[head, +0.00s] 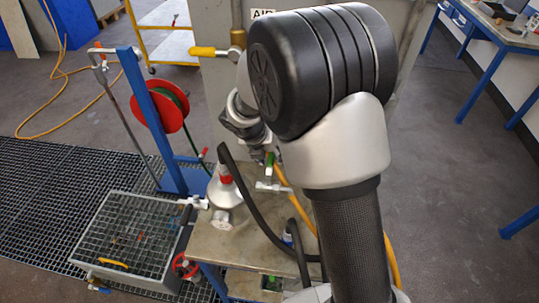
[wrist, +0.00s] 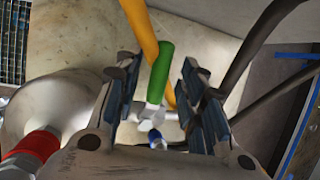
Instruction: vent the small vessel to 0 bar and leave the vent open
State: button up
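The small vessel (head: 226,196) is a grey metal dome with a red band at its top, standing on the bench. Its rounded side (wrist: 45,105) and a red fitting (wrist: 32,146) show at left in the wrist view. A green lever handle (wrist: 161,72) on a small metal valve (wrist: 152,117) lies beside the vessel; it also shows in the head view (head: 269,159). My gripper (wrist: 158,78) is open, with one finger on each side of the green handle in the picture. Contact cannot be told. No pressure reading is legible.
A yellow hose (wrist: 141,28) passes close to the green handle. A black hose (head: 262,220) arches over the bench top (head: 215,245). A mesh-covered crate (head: 125,235), red handwheel (head: 183,266) and blue post (head: 150,110) stand left. A yellow lever (head: 207,51) is on the cabinet behind.

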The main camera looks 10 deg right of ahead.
grip_shut()
dwell(0.3)
dwell(0.4)
